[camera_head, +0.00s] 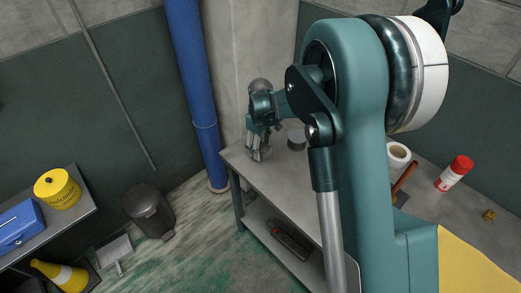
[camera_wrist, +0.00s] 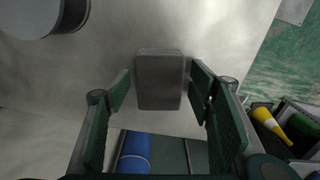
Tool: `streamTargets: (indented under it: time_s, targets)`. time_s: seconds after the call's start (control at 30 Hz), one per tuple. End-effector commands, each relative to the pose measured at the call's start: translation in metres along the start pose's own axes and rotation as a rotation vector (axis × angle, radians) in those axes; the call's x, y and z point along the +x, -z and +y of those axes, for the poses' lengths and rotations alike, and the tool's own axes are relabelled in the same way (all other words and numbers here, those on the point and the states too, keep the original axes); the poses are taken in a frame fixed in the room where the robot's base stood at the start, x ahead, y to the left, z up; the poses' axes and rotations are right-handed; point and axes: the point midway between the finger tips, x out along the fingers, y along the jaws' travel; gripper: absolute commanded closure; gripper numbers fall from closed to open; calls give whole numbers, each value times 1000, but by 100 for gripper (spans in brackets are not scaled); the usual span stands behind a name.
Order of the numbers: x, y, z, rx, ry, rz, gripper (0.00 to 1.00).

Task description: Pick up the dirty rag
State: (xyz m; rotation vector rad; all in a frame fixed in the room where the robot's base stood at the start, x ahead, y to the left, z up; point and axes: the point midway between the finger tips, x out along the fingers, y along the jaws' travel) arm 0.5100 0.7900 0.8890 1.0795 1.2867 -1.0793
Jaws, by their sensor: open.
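A grey-brown, rounded rectangular piece (camera_wrist: 160,92), likely the dirty rag, lies on the grey table top (camera_wrist: 105,60) in the wrist view. My gripper (camera_wrist: 161,86) is open, with one green finger pad on each side of this piece. Small gaps show between the piece and the pads, so I cannot tell any contact. In the head view my gripper (camera_head: 257,150) points down over the far left end of the table (camera_head: 290,175). The piece cannot be made out clearly there.
A grey round tin (camera_head: 297,139) stands just right of my gripper, also at the wrist view's upper left (camera_wrist: 35,14). A white roll (camera_head: 398,154) and a red-capped bottle (camera_head: 455,172) are farther right. A blue pipe (camera_head: 192,75) rises behind the table's left end.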

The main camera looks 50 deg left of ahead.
Motion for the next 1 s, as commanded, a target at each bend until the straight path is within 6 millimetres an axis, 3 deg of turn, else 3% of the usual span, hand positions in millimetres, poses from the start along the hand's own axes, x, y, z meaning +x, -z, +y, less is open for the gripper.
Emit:
streamTargets:
  time_s: [0.27, 0.5, 1.0]
  targets:
    - [0, 0, 0, 0, 0, 0, 47]
    - [0, 0, 0, 0, 0, 0, 77]
    - [-10, 0, 0, 0, 0, 0, 77]
